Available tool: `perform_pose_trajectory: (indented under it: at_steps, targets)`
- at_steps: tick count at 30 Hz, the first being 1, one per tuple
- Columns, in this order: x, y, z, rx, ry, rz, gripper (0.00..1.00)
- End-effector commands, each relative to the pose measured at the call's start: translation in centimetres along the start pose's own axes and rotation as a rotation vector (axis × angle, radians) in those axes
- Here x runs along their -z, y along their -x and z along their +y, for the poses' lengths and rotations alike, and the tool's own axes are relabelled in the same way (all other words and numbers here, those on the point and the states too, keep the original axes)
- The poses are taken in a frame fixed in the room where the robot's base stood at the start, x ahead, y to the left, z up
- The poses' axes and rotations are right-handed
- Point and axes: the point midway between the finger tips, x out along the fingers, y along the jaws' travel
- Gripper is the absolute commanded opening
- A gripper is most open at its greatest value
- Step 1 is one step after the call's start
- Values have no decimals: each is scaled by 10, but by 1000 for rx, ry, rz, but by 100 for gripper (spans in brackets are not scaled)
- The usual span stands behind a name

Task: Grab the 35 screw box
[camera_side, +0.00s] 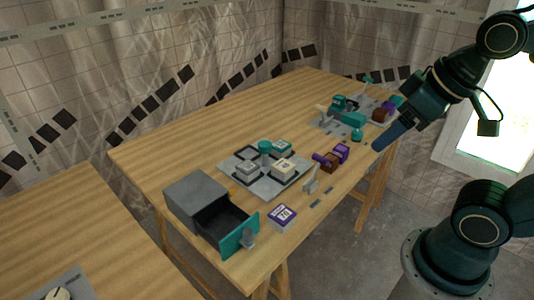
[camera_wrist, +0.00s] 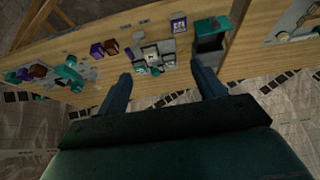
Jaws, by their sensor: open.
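A grey tray (camera_side: 235,179) on the table holds several small light-topped boxes, such as a cream-topped box (camera_side: 283,167) and a grey-white box (camera_side: 247,168); I cannot read their labels. A purple and white box (camera_side: 282,217) marked 70 lies on the table in front of the tray; it also shows in the wrist view (camera_wrist: 179,24). I cannot tell which box is marked 35. My gripper (camera_side: 380,146) is open and empty at the right, apart from the boxes. In the wrist view its two fingers (camera_wrist: 160,72) are spread, with the tray (camera_wrist: 170,46) seen between them.
A grey cabinet (camera_side: 195,190) has its drawer pulled out, with a teal front (camera_side: 238,238). Purple and brown parts (camera_side: 330,160) lie right of the tray. A second plate (camera_side: 328,125) with teal parts is farther back. The table's far left is clear.

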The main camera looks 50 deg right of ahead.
Motion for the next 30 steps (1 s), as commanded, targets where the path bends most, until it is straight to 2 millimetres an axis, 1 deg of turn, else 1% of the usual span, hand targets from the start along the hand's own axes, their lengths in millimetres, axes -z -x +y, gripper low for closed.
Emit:
perform_pose_trajectory:
  at_steps: [11,16,20,23,30]
  targets:
    - [1,0,0,1,3,-1,76]
    - [11,0,-2,8,33,-12,76]
    - [27,0,-5,24,89,-30,76]
    - [44,-2,-8,41,148,-48,76]
    - [92,-14,-14,96,314,-89,76]
